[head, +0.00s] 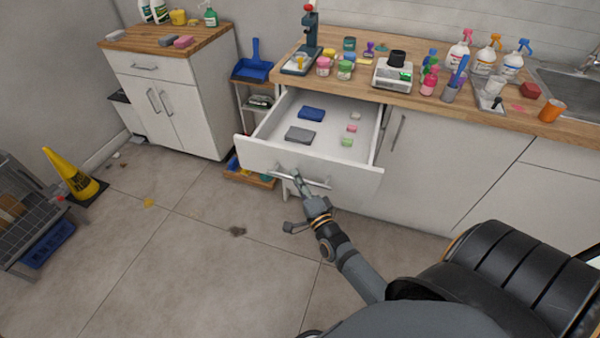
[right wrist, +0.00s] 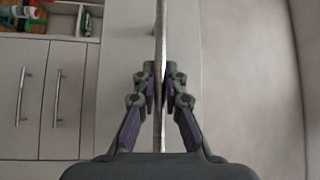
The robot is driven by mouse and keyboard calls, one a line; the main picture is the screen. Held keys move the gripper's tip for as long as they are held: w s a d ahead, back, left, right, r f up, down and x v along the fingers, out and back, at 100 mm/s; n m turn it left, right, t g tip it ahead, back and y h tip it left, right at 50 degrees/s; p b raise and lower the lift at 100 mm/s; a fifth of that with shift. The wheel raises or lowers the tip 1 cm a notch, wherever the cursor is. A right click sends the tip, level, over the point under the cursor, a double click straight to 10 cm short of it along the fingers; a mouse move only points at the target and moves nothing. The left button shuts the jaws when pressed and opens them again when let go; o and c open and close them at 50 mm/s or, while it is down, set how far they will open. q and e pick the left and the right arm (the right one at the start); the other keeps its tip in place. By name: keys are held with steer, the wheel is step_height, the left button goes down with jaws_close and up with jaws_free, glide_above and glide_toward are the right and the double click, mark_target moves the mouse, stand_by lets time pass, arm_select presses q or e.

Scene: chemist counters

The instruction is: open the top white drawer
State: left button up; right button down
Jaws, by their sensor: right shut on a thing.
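The top white drawer (head: 268,160) is pulled well out from under the wooden counter in the head view. Inside it lie a blue item (head: 311,114), a grey item (head: 300,135) and several small pink and green pieces. My right gripper (head: 299,178) is at the drawer's metal handle (head: 315,183), on the front face. In the right wrist view, the two fingers (right wrist: 161,90) close from both sides on the handle bar (right wrist: 161,45). My left gripper is not in view.
The counter above holds a microscope (head: 311,35), a scale (head: 393,72) and several spray bottles. A low shelf with a blue dustpan (head: 254,65) stands left of the drawer. A yellow cone (head: 72,175) stands at the left; the floor before the drawer is mostly clear.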

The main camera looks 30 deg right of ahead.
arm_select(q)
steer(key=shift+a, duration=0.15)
arm_select(e)
steer(key=shift+s+a, duration=0.35)
steer(key=shift+a, duration=0.05)
steer(key=c, duration=1.4)
jaws_free()
steer(key=s+f, duration=0.1)
steer(key=s, duration=1.1)
steer(key=shift+a+f, duration=0.35)
steer(key=shift+w, duration=0.1)
